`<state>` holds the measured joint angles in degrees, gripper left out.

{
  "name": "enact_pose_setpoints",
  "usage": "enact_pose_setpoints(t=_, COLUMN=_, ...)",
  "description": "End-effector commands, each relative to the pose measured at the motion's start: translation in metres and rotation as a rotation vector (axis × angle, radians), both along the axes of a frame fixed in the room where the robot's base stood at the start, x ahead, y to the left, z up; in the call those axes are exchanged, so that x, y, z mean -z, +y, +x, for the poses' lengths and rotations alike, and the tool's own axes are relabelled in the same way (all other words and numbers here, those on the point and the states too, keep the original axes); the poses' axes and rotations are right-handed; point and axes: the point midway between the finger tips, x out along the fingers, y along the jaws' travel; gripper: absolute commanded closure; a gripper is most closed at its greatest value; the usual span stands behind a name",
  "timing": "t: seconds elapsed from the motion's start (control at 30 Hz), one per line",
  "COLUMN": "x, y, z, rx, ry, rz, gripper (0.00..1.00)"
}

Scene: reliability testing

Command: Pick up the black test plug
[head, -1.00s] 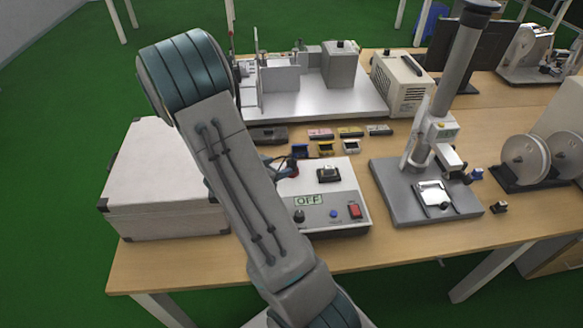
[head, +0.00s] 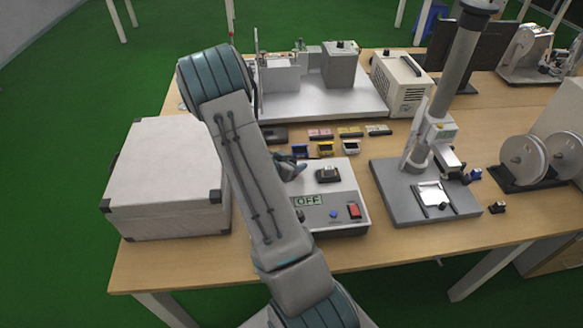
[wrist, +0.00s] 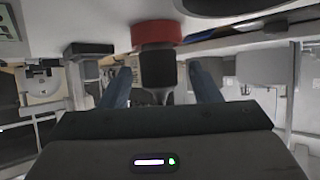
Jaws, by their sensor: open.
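The black test plug (wrist: 158,72) shows in the wrist view as a dark cylinder with a red collar (wrist: 157,34) against the pale top of the test box. My gripper (wrist: 160,76) is open, with one blue-grey finger on each side of the plug. Gaps show between the fingers and the plug. In the head view, my gripper (head: 290,168) is partly hidden behind my arm, over the left part of the test box (head: 347,195). The plug cannot be made out there.
A black block (head: 328,174) sits on the box, right of my gripper; a red switch (head: 354,211) is on its front. A white case (head: 165,185) stands left. Small coloured parts (head: 325,148) lie behind. A stand (head: 420,195) is to the right.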

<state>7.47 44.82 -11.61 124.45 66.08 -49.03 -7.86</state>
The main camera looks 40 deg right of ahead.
Motion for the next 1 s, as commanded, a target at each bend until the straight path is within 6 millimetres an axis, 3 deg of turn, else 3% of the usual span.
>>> enact_pose_setpoints(t=0.03, x=0.0, y=0.0, z=0.0, rx=0.0, ry=0.0, rz=0.0, gripper=0.49)
enact_pose_setpoints(t=0.2, x=0.0, y=0.0, z=0.0, rx=0.0, ry=0.0, rz=0.0, gripper=0.93)
enact_pose_setpoints(t=0.67, x=-0.007, y=0.0, z=0.0, rx=0.0, ry=-0.002, rz=0.0, gripper=0.93)
enact_pose_setpoints(t=0.97, x=-0.044, y=0.001, z=0.0, rx=0.0, ry=-0.007, rz=0.001, gripper=0.93)
enact_pose_setpoints(t=1.0, x=-0.047, y=-0.009, z=-0.008, rx=0.006, ry=-0.004, rz=-0.001, gripper=0.93)
